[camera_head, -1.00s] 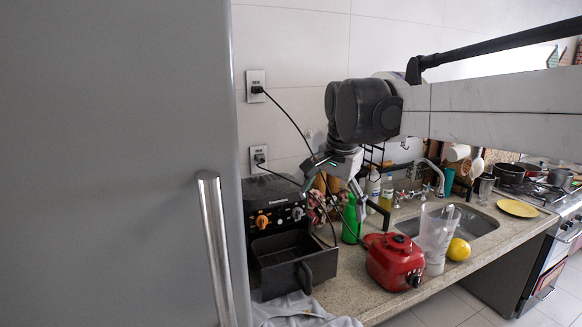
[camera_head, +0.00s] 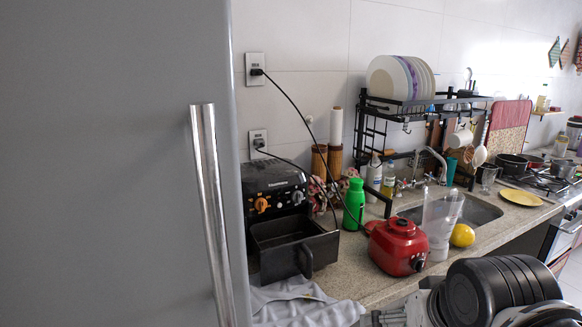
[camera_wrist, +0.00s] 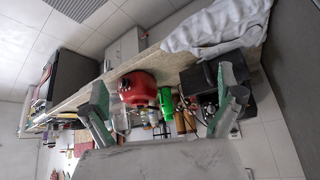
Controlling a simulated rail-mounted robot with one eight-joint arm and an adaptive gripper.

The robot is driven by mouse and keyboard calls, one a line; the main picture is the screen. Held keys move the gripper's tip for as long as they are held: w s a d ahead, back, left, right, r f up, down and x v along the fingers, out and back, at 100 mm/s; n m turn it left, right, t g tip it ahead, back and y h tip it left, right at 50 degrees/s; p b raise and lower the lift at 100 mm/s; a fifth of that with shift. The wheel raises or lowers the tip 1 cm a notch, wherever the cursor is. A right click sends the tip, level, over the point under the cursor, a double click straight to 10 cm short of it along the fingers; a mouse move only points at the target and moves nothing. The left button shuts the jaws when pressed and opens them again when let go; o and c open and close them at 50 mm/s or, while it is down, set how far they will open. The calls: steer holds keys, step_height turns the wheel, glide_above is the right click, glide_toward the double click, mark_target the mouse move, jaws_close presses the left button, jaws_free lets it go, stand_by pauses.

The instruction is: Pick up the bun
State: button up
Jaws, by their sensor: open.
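I cannot make out a bun in either view. A yellow rounded thing (camera_head: 462,236), which looks like a lemon, lies on the counter beside the clear jug in the head view. My gripper (camera_wrist: 166,88) shows in the wrist view with its two fingers wide apart and nothing between them. The wrist picture is turned over, and the counter items appear beyond the fingers. In the head view my arm is low at the bottom right, in front of the counter, and the fingers are not clearly seen.
A red blender base (camera_head: 397,246), clear jug (camera_head: 440,222), green bottle (camera_head: 354,206) and black air fryer (camera_head: 275,190) with its drawer out crowd the counter (camera_head: 345,283). A grey cloth (camera_head: 300,305) lies at the front. A dish rack (camera_head: 405,108) stands over the sink (camera_head: 470,213).

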steer(key=shift+s+d+f+n, duration=0.15)
steer(key=shift+s+f, duration=0.3)
steer(key=shift+f, duration=0.15)
steer(key=shift+s+d+f+n, duration=0.1)
steer(key=shift+s+f+n, duration=0.05)
steer(key=shift+s+f, duration=0.35)
steer(key=shift+w, duration=0.1)
steer(key=c, duration=1.6)
steer(key=shift+c, duration=0.2)
